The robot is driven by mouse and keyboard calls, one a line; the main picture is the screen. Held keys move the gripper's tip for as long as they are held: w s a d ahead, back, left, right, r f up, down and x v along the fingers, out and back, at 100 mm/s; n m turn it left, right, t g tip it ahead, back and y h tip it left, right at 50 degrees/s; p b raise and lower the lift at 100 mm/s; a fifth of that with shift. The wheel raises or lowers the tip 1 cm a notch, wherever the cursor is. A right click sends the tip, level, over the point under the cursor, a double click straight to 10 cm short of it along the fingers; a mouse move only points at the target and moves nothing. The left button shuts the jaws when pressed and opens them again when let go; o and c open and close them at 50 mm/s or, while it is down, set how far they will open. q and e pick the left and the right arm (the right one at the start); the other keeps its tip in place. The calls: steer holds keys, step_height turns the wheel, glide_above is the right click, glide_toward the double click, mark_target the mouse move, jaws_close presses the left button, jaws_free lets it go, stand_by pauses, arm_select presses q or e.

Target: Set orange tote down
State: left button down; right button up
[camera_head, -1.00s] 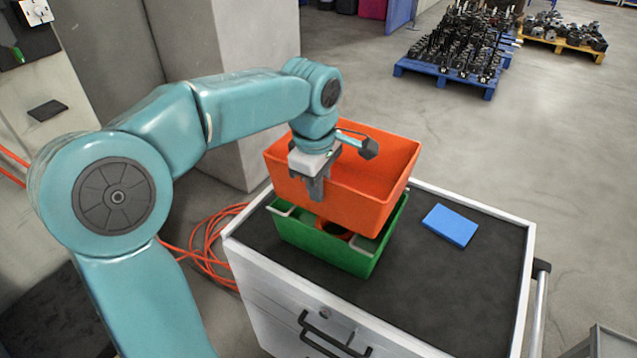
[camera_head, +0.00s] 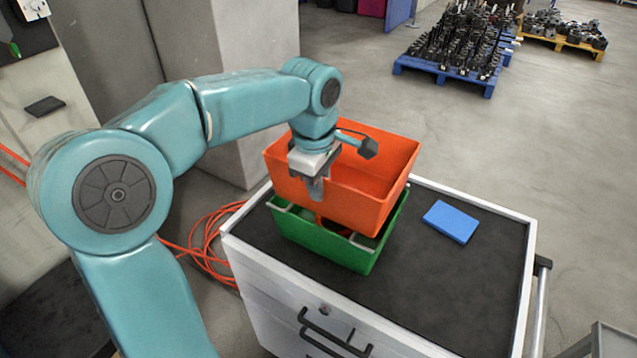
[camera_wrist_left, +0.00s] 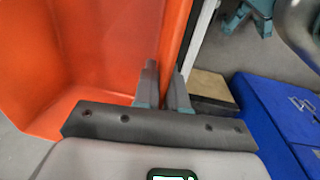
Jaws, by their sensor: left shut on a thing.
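The orange tote (camera_head: 345,205) is an open, empty-looking bin, held just above or resting on the green tote (camera_head: 322,243); I cannot tell whether they touch. The green tote stands on the dark top of the white cabinet. My left gripper (camera_head: 316,188) points down and is shut on the near wall of the orange tote. In the left wrist view, the orange tote (camera_wrist_left: 85,50) fills the left side and its wall runs between the fingers (camera_wrist_left: 165,85). The green tote's inside is mostly hidden. My right gripper is not in view.
The white drawer cabinet (camera_head: 460,280) has free dark top to the right of the totes. A flat blue box (camera_head: 450,222) lies there. A concrete pillar (camera_head: 245,90) stands close behind the totes. Orange cable (camera_head: 200,240) lies on the floor at left.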

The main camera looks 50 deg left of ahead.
arm_select(q)
steer(key=c, duration=1.1)
jaws_free()
step_height(320, 180, up, 16)
steer(key=s+p, duration=0.1)
steer(key=p, duration=0.1)
steer(key=shift+s+d+r+p, duration=0.15)
steer(key=shift+s+d+p, duration=0.15)
steer(key=shift+p, duration=0.1)
